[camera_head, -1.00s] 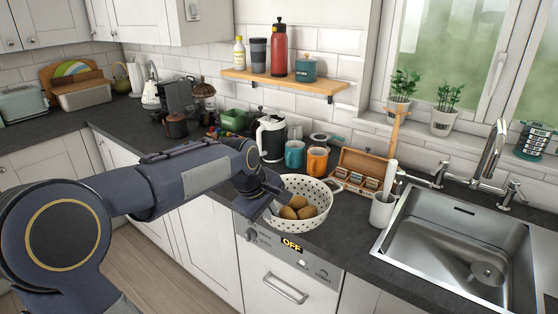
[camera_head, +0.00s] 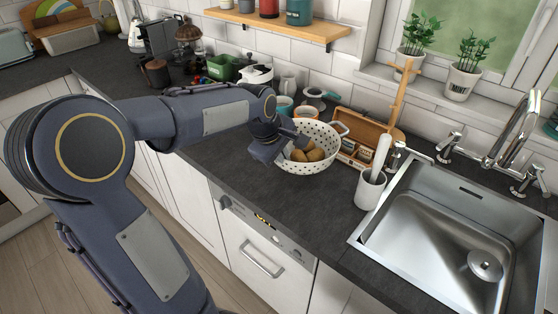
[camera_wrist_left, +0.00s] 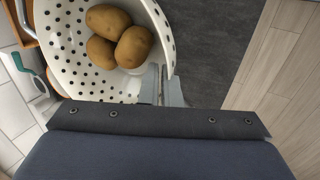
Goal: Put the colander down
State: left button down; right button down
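The white colander with dark holes (camera_head: 318,133) holds several brown potatoes (camera_head: 308,155). It is over the worktop, in front of the mugs and left of the wooden box; I cannot tell whether its base touches the worktop. My left gripper (camera_head: 286,144) is at its left rim. In the left wrist view the two fingers (camera_wrist_left: 162,86) are close together with the rim of the colander (camera_wrist_left: 68,48) between them, and the potatoes (camera_wrist_left: 120,38) lie inside. The colander looks about level. My right gripper is not in view.
The slate worktop (camera_head: 245,180) is clear in front of the colander. An open wooden box (camera_head: 362,136), a white cup (camera_head: 370,189) and the sink (camera_head: 440,230) are to the right. A teal mug (camera_head: 284,105) and a kettle (camera_head: 257,75) stand behind. A shelf (camera_head: 285,27) hangs above.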

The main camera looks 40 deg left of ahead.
pick_arm(q)
jog(key=shift+w+f, duration=0.1)
jog(key=shift+f, duration=2.35)
jog(key=c, duration=1.6)
grip_release()
jog(key=shift+c, duration=0.2)
jog(key=v, duration=1.2)
jog(key=s+d+f+m+h, duration=0.1)
jog(key=s+d+f+m, duration=0.2)
jog(key=s+d+m, duration=0.4)
jog(key=s+d+f+m+h, duration=0.2)
jog(key=s+d+f+m, duration=0.2)
jog(key=s+d+m, duration=0.3)
jog(key=s+m, duration=0.1)
jog(key=s, duration=0.2)
jog(key=shift+f+m+t, duration=0.3)
jog(key=shift+f, duration=0.05)
